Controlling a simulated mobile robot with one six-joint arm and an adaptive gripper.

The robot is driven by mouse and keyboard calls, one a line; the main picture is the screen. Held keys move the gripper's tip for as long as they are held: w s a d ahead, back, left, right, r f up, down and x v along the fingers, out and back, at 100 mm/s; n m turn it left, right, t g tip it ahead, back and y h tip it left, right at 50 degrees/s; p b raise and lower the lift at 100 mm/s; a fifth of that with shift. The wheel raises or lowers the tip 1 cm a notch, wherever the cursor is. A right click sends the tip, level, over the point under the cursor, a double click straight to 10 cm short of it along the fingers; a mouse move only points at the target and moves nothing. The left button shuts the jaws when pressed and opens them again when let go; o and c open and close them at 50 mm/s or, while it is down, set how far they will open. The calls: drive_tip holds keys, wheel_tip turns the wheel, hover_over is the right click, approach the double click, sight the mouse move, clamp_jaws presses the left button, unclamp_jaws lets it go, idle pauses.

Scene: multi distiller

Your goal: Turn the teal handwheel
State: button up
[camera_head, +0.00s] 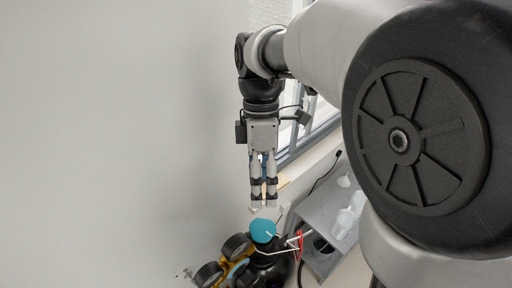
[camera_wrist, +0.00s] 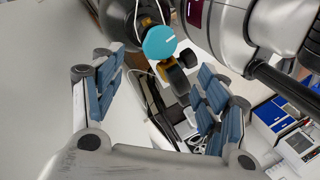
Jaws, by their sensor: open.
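The teal handwheel (camera_head: 262,231) is a round disc with a white mark, low in the middle of the head view, on a dark machine. My gripper (camera_head: 264,203) points down just above the handwheel in the head view. In the wrist view my gripper (camera_wrist: 160,92) is open, its blue-padded fingers spread to both sides with the handwheel seen beyond the gap. Nothing is between the fingers. I cannot tell whether a fingertip touches the wheel.
A red part (camera_head: 300,246) with pale rods stands just right of the handwheel. Yellow and black round parts (camera_head: 208,274) lie to its lower left. A grey tray (camera_head: 318,226) with whitish containers (camera_head: 349,221) stands at right. A plain wall fills the left.

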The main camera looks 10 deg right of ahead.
drive_tip(key=shift+w+r, duration=0.15)
drive_tip(key=shift+r, duration=0.3)
drive_tip(key=m+t+h+b, duration=0.2)
drive_tip(key=m+h+b, duration=0.3)
drive_tip(key=m, duration=1.7)
approach(262, 228)
drive_tip(key=shift+y, duration=0.7)
drive_tip(key=b+x, duration=0.1)
drive_tip(key=x, duration=0.3)
drive_tip(key=d+b+x, duration=0.1)
drive_tip(key=x, duration=0.3)
drive_tip(key=shift+b, duration=0.3)
drive_tip(key=shift+r, duration=0.1)
drive_tip(key=shift+c, duration=0.5)
